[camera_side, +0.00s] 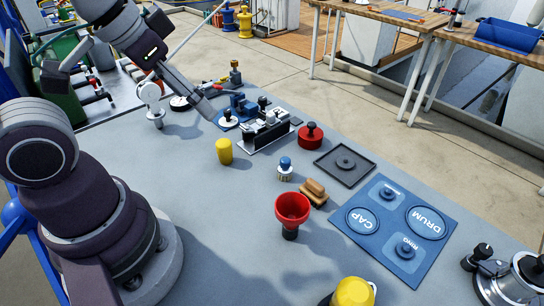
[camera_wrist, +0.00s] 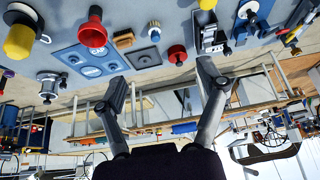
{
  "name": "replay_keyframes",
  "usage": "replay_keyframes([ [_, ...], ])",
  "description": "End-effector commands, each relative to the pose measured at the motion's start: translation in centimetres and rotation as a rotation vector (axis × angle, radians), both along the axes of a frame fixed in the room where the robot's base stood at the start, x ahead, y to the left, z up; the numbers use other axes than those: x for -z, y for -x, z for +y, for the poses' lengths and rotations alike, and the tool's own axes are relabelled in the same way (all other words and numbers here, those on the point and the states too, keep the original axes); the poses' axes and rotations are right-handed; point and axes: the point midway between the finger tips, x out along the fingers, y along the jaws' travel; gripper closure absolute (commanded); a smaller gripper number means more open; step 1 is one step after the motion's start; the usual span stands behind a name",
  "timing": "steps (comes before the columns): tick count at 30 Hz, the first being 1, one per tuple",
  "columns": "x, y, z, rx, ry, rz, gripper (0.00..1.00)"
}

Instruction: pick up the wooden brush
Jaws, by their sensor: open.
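The wooden brush (camera_side: 314,192) is a small tan and brown block lying on the grey deck, just behind the red funnel in the side view. It also shows in the wrist view (camera_wrist: 124,40), at the upper left, beside the red funnel. My gripper (camera_wrist: 161,76) is open and empty, with its two fingers spread wide apart. It is apart from the brush, high above the deck. In the side view my arm comes in at the upper left, well away from the brush; the exact fingertips are hard to pick out there.
A red funnel (camera_side: 292,210) stands close to the brush. A blue-topped round piece (camera_side: 285,168), a dark square tray (camera_side: 345,147) and a blue labelled mat (camera_side: 410,262) surround it. A yellow cylinder (camera_side: 224,151), a red knob (camera_side: 310,136) and a black-and-white fitting (camera_side: 266,131) stand farther left and back.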

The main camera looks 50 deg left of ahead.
Motion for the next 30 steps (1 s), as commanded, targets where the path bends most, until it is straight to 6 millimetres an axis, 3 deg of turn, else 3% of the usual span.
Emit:
replay_keyframes([
  [10,0.0,0.0,0.0,0.000,0.000,0.000,0.28],
  [13,0.0,0.0,0.0,0.000,0.000,0.000,0.37],
  [22,-0.1,-0.2,-0.1,-0.017,0.010,0.007,0.37],
  [26,-0.8,-2.6,-0.8,-0.192,0.102,0.080,0.37],
  [30,-0.3,-7.3,-2.9,-0.542,0.238,0.200,0.37],
])
